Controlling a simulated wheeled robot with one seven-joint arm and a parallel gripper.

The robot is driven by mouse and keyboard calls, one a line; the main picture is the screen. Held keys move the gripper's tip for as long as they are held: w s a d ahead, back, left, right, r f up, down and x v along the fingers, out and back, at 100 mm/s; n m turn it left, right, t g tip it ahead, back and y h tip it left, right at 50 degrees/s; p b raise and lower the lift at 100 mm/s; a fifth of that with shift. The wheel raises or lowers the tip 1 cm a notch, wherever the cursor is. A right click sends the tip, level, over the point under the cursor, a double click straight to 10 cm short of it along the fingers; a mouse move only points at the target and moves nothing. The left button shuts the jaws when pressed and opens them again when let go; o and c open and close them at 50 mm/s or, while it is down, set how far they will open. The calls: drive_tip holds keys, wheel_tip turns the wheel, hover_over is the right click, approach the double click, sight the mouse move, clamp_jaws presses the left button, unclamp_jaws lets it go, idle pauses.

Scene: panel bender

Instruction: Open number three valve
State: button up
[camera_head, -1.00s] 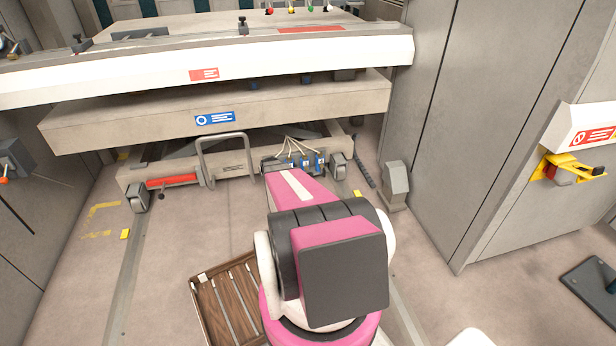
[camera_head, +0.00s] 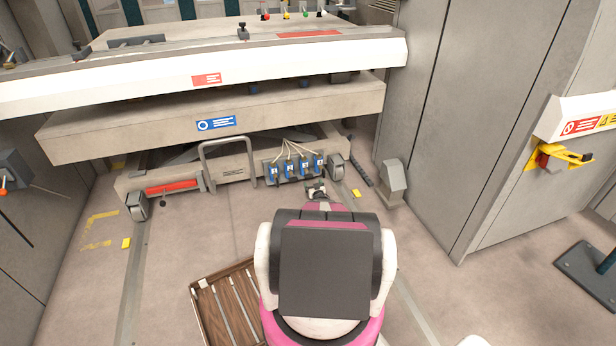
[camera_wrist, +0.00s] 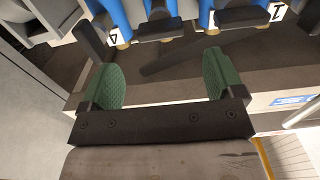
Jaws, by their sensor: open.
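A row of blue valves (camera_head: 296,168) with pale number labels and thin hoses stands low on the machine's front frame in the head view. The numbers are too small to read there. The wrist view shows blue valve bodies (camera_wrist: 205,14) at the top, with dark handles (camera_wrist: 164,28) and labels that look like 4 at left and 1 at right. I cannot make out a label 3. My gripper (camera_head: 318,189) is just in front of the valves, near their right end. In the wrist view my gripper (camera_wrist: 161,80) is open, its green pads apart and empty.
A wide machine bed (camera_head: 215,122) overhangs the valves. A bent metal handle (camera_head: 228,160) is left of them and a caster wheel (camera_head: 336,168) right. A grey post (camera_head: 393,183) stands farther right. A wooden slatted crate (camera_head: 225,305) lies on the floor at lower left.

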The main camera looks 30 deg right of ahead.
sight(308, 174)
drive_tip(key=x, duration=1)
drive_tip(key=shift+s, duration=0.1)
drive_tip(key=c, duration=0.9)
